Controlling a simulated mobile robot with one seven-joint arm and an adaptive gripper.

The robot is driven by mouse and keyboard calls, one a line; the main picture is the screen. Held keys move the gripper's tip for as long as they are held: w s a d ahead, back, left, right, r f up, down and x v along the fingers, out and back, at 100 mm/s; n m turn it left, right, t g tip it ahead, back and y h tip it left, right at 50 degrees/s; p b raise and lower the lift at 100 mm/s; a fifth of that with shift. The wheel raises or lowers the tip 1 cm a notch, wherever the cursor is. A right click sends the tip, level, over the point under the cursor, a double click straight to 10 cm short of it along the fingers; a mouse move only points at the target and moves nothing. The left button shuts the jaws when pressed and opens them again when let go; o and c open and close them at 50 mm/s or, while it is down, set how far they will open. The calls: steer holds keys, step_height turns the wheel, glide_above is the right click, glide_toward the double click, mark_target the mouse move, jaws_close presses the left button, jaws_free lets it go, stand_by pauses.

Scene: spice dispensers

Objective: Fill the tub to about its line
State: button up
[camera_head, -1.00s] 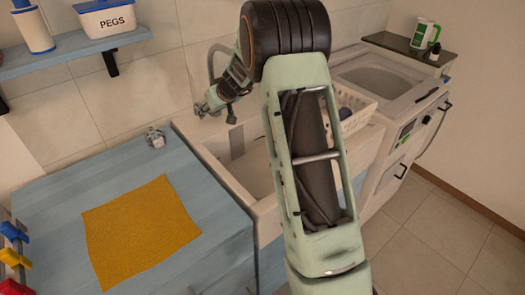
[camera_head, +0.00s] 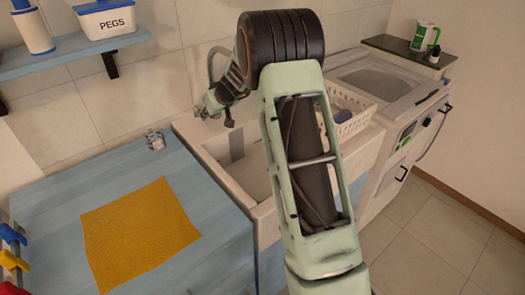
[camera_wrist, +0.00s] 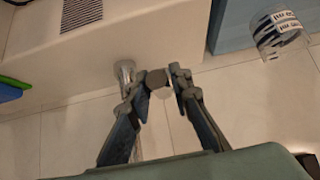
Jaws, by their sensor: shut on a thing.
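A pale sink basin (camera_head: 258,185), which I take to be the tub, is set beside the blue counter. I cannot make out a line or any water in it; my arm hides part. A gooseneck tap (camera_head: 211,62) rises at its back, partly behind my gripper (camera_head: 215,108). In the wrist view, my gripper (camera_wrist: 160,82) has its fingertips closed around a small round grey knob (camera_wrist: 157,78). A chrome fitting (camera_wrist: 125,72) shows just left of the fingers. The basin's pale edge (camera_wrist: 130,40) shows above them, with a grey ribbed patch (camera_wrist: 81,14).
A yellow cloth (camera_head: 140,230) lies on the blue counter (camera_head: 45,200). A small clear, dark-marked vessel (camera_head: 155,139) stands at its back edge, also in the wrist view (camera_wrist: 278,35). A white basket (camera_head: 352,112) sits right of my arm, before a washer (camera_head: 385,85).

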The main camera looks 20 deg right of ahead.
steer(key=shift+r, duration=0.15)
steer(key=shift+w+a+r+p, duration=0.1)
steer(key=shift+w+r+p, duration=0.1)
steer(key=shift+r+p, duration=0.3)
steer(key=shift+w+r+p, duration=0.15)
steer(key=shift+r+p, duration=0.1)
steer(key=shift+r, duration=0.3)
steer(key=shift+w+r+p, duration=0.35)
steer(key=shift+r+p, duration=0.4)
steer(key=shift+r, duration=0.15)
steer(key=shift+s+f, duration=0.1)
steer(key=shift+f, duration=0.1)
stand_by(1.4)
steer(key=shift+r, duration=0.1)
stand_by(4.2)
